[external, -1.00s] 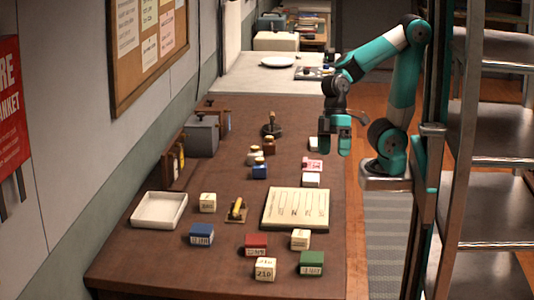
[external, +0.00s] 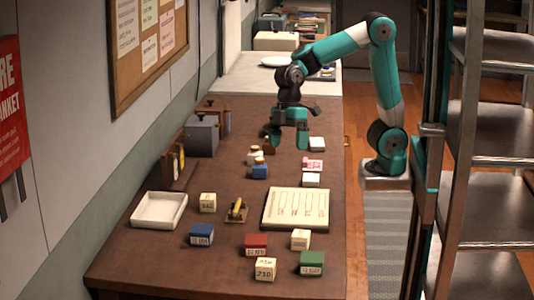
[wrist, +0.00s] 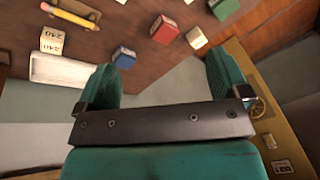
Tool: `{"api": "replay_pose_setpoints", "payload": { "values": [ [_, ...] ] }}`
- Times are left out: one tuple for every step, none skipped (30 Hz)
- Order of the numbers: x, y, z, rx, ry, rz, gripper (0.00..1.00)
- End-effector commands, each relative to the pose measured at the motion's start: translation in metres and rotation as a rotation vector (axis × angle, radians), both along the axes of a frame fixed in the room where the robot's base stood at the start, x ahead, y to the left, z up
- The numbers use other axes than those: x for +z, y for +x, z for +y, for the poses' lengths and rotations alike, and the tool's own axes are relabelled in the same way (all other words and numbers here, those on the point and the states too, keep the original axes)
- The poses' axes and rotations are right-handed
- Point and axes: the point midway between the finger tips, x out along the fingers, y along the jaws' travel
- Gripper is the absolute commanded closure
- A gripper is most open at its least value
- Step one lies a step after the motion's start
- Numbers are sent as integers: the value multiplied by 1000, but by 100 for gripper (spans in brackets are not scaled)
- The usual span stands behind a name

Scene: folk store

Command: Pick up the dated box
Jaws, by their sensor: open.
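Several small boxes lie at the near end of the brown table. A blue box (external: 201,235), a red box (external: 256,245) and a green box (external: 311,263) carry printed white labels too small to read surely. Cream boxes bear numbers, one reading about 210 (external: 265,269). I cannot tell which is the dated box. My gripper (external: 288,137) is open and empty above the table's far middle, away from these boxes. In the wrist view, between and beyond my open fingers (wrist: 165,88), the blue box (wrist: 124,57), red box (wrist: 164,30) and green box (wrist: 224,8) show.
A white tray (external: 136,222) stands at the left edge. A cream board with lines (external: 322,222) lies at the right. A yellow-topped item (external: 236,209) lies between them. A metal rack (external: 490,213) stands right.

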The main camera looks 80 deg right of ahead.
Motion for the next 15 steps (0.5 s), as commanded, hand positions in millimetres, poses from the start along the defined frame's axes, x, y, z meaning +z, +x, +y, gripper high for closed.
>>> {"api": "replay_pose_setpoints", "payload": {
  "values": [
    [-1,32,11,62,-16,-14,6],
    [-2,49,17,102,-24,-24,6],
    [-3,71,25,156,-37,-39,6],
    [-5,88,31,196,-46,-49,6],
    [-8,104,37,233,-56,-59,6],
    [-13,124,45,284,-67,-72,6],
    [-17,139,51,322,-76,-81,6],
    [-22,152,57,359,-84,-90,6],
    [-28,168,64,406,-94,-101,6],
    [-33,179,69,438,-101,-108,6],
    [-39,189,73,469,-108,-114,6],
    [-45,200,79,504,-115,-122,6],
    [-49,207,82,527,-121,-127,6],
    [-53,213,85,548,-126,-131,6],
    [-58,219,89,574,-131,-138,6]
  ]
}}
